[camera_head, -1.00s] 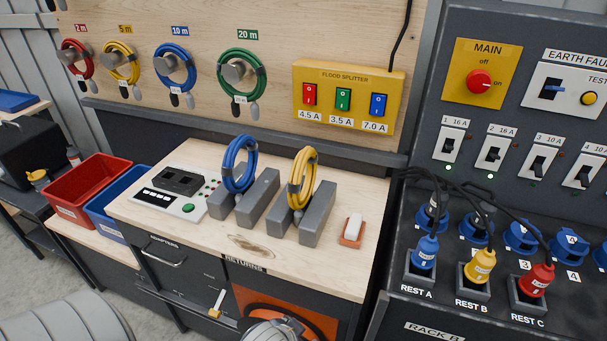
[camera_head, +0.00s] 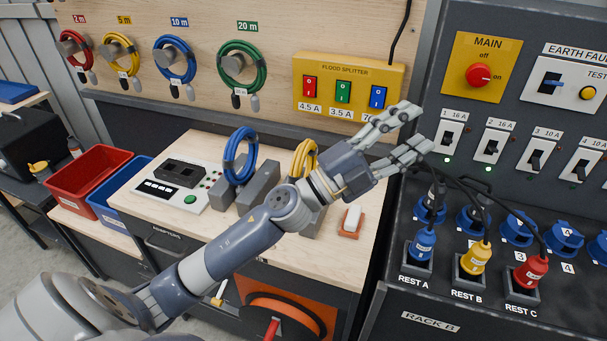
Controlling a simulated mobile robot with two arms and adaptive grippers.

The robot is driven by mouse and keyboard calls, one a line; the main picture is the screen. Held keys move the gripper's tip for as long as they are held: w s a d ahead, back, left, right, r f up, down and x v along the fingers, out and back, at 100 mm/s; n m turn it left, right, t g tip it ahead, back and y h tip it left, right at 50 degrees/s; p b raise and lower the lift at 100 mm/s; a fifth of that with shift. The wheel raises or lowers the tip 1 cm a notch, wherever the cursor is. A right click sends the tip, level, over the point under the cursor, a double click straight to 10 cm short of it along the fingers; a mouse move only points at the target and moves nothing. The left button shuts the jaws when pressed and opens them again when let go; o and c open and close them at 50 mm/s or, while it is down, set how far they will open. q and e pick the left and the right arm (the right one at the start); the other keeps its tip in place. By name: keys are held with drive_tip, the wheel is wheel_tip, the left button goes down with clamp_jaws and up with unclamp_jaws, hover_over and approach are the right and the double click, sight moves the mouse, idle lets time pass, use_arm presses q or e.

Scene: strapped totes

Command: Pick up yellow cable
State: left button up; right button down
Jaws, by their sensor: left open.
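A coiled yellow cable (camera_head: 303,156) stands upright between grey blocks (camera_head: 258,196) on the wooden bench. My left forearm and wrist cross in front of it, so only its upper part shows. Another yellow cable (camera_head: 119,57) hangs on a wall hook under the 5 m label. My left gripper (camera_head: 416,130) is open and empty, its fingers spread and pointing right. In the picture it lies right of the bench coil, in front of the splitter's lower right corner and near the rack's edge. My right gripper is not in view.
A coiled blue cable (camera_head: 240,157) stands left of the yellow one. A tester (camera_head: 177,186) and an orange-based block (camera_head: 350,221) are on the bench. The yellow splitter box (camera_head: 345,72) is on the wall. The rack (camera_head: 405,300) with blue, yellow and red plugs is at right.

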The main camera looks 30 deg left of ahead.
use_arm(q)
drive_tip(key=d+m+g+h, duration=0.4)
drive_tip(key=m+g, duration=0.4)
drive_tip(key=m, duration=0.1)
drive_tip(key=m+g+y, duration=0.1)
drive_tip(key=g+y, duration=0.5)
drive_tip(key=y, duration=1)
approach(301, 147)
drive_tip(key=d, duration=0.1)
drive_tip(key=shift+y, duration=0.4)
drive_tip(key=x, duration=0.1)
drive_tip(key=p+x, duration=0.1)
drive_tip(key=x, duration=0.3)
drive_tip(key=shift+a+f, duration=0.2)
drive_tip(key=shift+a, duration=0.15)
drive_tip(key=shift+w+f, duration=0.15)
drive_tip(key=shift+f, duration=0.2)
drive_tip(key=shift+w+d+f+p, duration=0.25)
drive_tip(key=shift+f+p, duration=0.2)
drive_tip(key=shift+p, duration=0.2)
drive_tip(key=p+x, duration=0.1)
drive_tip(key=x, duration=0.2)
drive_tip(key=shift+w+f+p, duration=0.25)
drive_tip(key=shift+p, duration=0.1)
drive_tip(key=shift+w+f, duration=0.2)
drive_tip(key=shift+f, duration=0.15)
drive_tip(key=shift+s, duration=0.1)
drive_tip(key=shift+c, duration=0.3)
